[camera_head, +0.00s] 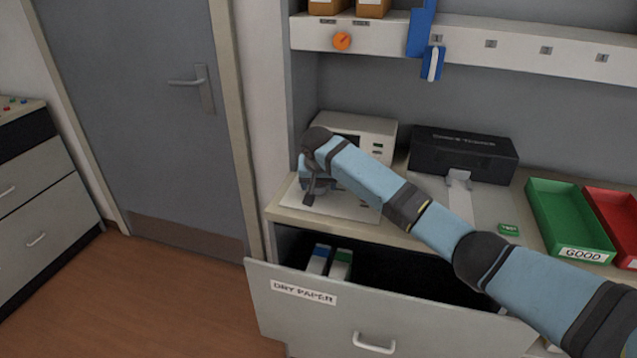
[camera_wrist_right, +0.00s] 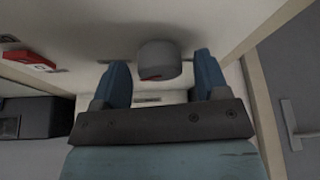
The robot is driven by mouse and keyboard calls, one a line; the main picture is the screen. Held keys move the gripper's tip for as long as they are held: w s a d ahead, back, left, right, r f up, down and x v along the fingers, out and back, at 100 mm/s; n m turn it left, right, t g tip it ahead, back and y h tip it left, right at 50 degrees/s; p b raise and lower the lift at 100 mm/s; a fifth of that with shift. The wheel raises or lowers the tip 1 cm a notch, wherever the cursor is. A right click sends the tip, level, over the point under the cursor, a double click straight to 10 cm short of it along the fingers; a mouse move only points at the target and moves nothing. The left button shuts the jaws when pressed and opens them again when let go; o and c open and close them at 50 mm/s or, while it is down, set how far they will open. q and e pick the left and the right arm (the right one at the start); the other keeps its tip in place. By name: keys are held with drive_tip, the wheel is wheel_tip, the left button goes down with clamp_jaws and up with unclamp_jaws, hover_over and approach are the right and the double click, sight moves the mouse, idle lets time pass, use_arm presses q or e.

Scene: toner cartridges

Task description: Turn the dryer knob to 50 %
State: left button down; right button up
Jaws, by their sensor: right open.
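The dryer looks to be the pale boxy machine (camera_head: 381,130) at the back left of the counter, partly behind my right arm. In the right wrist view, a round grey knob (camera_wrist_right: 155,52) with a small orange-red mark sits on a pale panel. My right gripper (camera_wrist_right: 160,70) is open, with one blue finger on each side of the knob and gaps showing. In the head view, the right gripper (camera_head: 311,188) is in front of the machine, and the knob is hidden there. The knob's setting cannot be read. My left gripper is not in view.
An orange dial (camera_head: 342,41) is on the shelf edge above. A black case (camera_head: 465,152), green tray (camera_head: 560,215) and red tray (camera_head: 625,232) stand to the right. The drawer marked DRY PAPER (camera_head: 330,318) is pulled out below my arm. A red switch (camera_wrist_right: 28,60) is left of the knob.

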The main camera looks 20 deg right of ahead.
drive_tip(key=c, duration=0.9)
drive_tip(key=shift+r, duration=0.1)
